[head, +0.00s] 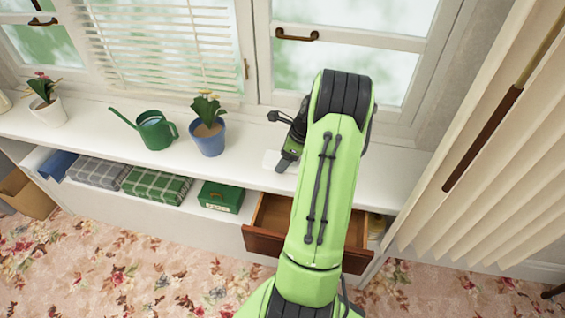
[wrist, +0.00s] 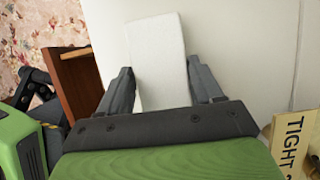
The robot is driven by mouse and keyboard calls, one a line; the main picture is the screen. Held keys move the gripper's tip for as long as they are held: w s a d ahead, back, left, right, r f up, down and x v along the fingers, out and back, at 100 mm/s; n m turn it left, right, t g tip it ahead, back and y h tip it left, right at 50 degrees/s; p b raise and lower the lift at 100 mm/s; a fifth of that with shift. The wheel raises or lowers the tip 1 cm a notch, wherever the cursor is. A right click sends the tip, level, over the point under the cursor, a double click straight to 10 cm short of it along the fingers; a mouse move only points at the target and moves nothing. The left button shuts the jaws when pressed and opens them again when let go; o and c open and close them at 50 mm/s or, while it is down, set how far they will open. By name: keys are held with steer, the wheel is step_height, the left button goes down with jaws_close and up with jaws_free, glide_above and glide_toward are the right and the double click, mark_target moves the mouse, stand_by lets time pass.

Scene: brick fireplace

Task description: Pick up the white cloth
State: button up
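The white cloth (wrist: 158,50) is a flat, pale rectangle in the wrist view, lying on the white window-sill shelf. In the head view its pale edge (head: 271,158) shows beside my gripper (head: 284,165); the rest is hidden behind the gripper and arm. In the wrist view my gripper (wrist: 163,78) is open, with one dark finger at each side of the cloth. The cloth extends between and beyond the fingertips. I cannot tell whether the fingers touch it.
An open wooden drawer (head: 270,213) juts out below the sill. A blue flowerpot (head: 207,139) and a green watering can (head: 154,131) stand left of my gripper. A sign reading "TIGHT" (wrist: 294,140) is at the wrist view's lower right. Pleated blinds (head: 490,150) hang at right.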

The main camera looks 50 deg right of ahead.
steer(key=c, duration=0.5)
steer(key=shift+r, duration=0.1)
step_height(320, 180, up, 10)
steer(key=p, duration=0.3)
steer(key=shift+p, duration=0.3)
